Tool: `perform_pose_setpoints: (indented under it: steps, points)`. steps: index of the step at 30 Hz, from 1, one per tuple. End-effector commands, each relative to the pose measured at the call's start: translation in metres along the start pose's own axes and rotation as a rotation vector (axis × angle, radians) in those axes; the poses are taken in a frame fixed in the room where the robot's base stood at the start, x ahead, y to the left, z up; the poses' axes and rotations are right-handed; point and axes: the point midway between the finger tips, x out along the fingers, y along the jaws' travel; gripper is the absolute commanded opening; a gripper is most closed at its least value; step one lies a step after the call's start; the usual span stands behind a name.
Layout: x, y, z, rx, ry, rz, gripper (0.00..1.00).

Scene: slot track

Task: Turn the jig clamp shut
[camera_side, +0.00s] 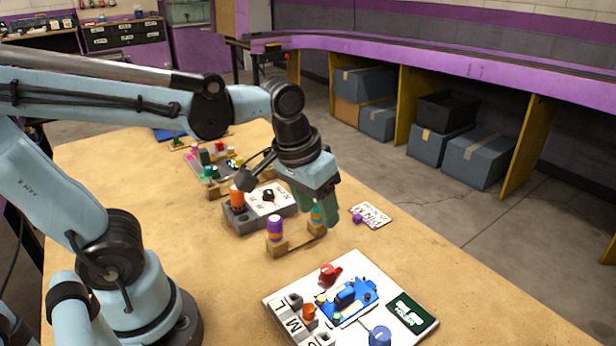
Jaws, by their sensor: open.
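A white board (282,305) lies at the front of the table and carries a blue jig (345,300). A red turn handle (330,273) sits on the board behind the jig, and a round blue knob (380,336) sits in front of it. I cannot tell for sure which of these is the jig clamp. My gripper (320,222) points down behind the board, well apart from it. It is open, with a banded peg (316,214) at its fingertips. The fingers partly hide the peg, and I cannot tell whether they touch it.
A wooden block (278,249) holds a purple and orange peg (275,229). A grey box with a white top (270,199) and an orange peg (237,197) stands behind it. A small white card (372,216) lies to the right. The table's right side is mostly bare.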

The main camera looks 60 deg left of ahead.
Motion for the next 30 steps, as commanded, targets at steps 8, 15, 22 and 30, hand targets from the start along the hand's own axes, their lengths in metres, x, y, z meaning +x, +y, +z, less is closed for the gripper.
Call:
perform_pose_setpoints:
  steps: [8,15,22,30]
  points:
    - [0.002,0.026,-0.002,-0.097,-0.226,-0.069,0.52]
    - [0.008,0.029,0.0,-0.116,-0.262,-0.087,0.52]
    - [0.034,0.027,0.007,-0.116,-0.259,-0.086,0.52]
    - [0.069,0.024,0.016,-0.115,-0.257,-0.086,0.52]
